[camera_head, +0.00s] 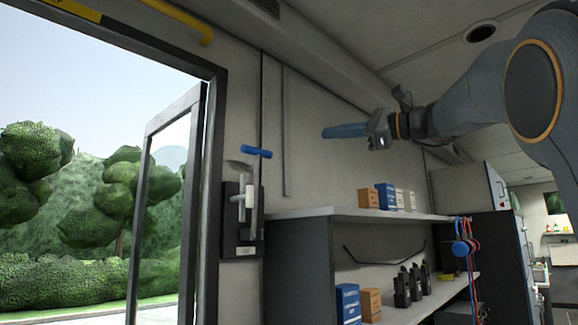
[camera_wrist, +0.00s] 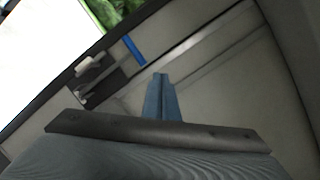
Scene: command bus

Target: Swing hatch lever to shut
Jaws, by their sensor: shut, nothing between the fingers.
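The hatch lever (camera_head: 256,185) is on a dark wall plate (camera_head: 243,246) beside the open doorway. Its blue handle (camera_head: 257,152) is at the top of a grey arm that stands nearly upright. A white grip (camera_head: 250,197) shows on a metal piece beside it. In the wrist view the blue handle (camera_wrist: 134,50) is ahead and left of my fingers, with the white grip (camera_wrist: 88,63) farther left. My gripper (camera_head: 326,132) has blue fingers, shut and empty. It is to the right of the lever and a little higher in the head view, apart from it. The fingers (camera_wrist: 161,78) also show in the wrist view.
A shelf unit (camera_head: 345,212) with boxes and several black radios stands below my gripper. A glass door (camera_head: 165,190) stands open at the left, with trees outside. A yellow rail (camera_head: 180,18) is above the doorway. The wall between gripper and lever is bare.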

